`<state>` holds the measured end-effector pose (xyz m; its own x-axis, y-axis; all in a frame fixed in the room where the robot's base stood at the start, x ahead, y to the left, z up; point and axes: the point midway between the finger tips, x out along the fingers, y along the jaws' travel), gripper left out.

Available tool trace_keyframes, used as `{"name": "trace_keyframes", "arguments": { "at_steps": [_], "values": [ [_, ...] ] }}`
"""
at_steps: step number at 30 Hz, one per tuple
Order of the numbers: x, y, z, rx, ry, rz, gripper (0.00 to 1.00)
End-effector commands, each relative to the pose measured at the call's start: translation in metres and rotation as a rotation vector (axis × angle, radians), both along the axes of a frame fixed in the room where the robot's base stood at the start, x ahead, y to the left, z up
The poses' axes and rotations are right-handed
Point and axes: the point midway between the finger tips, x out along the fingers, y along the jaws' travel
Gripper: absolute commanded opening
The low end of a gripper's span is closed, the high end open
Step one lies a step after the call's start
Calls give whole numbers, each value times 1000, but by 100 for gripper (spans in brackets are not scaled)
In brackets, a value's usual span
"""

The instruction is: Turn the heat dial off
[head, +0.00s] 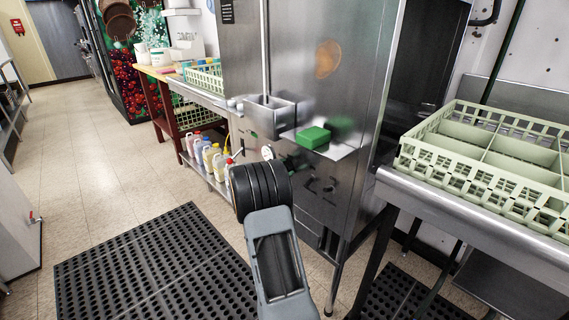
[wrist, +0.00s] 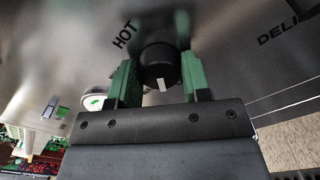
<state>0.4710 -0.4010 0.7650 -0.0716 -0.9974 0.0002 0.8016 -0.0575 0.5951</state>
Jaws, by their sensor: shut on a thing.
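The heat dial (wrist: 160,58) is a round black knob with a white mark on its face, on a steel panel, in the wrist view. The mark points toward the bottom of that picture. My gripper (wrist: 158,74) has its two green fingers on either side of the dial and is shut on it. The word HOT is printed to the upper left of the dial. In the head view my arm hides the dial and my fingers.
The steel machine (head: 285,65) fills the middle of the head view. A green block (head: 313,137) lies on its small shelf. A pale green rack (head: 490,160) stands on the right counter. Several bottles (head: 209,156) stand on a low shelf. A black mat (head: 150,275) covers the floor.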

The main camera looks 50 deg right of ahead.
Motion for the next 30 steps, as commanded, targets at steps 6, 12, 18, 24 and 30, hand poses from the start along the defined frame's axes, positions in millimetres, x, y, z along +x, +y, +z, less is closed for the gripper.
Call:
{"name": "trace_keyframes", "arguments": {
  "at_steps": [6, 12, 18, 24, 30],
  "values": [
    [0, 0, 4, 17, 206, 0, 20],
    [0, 0, 3, 28, 373, 0, 20],
    [0, 0, 2, 38, 505, 0, 20],
    [0, 0, 1, 45, 592, 0, 20],
    [0, 0, 0, 47, 637, 0, 20]
  ]
}}
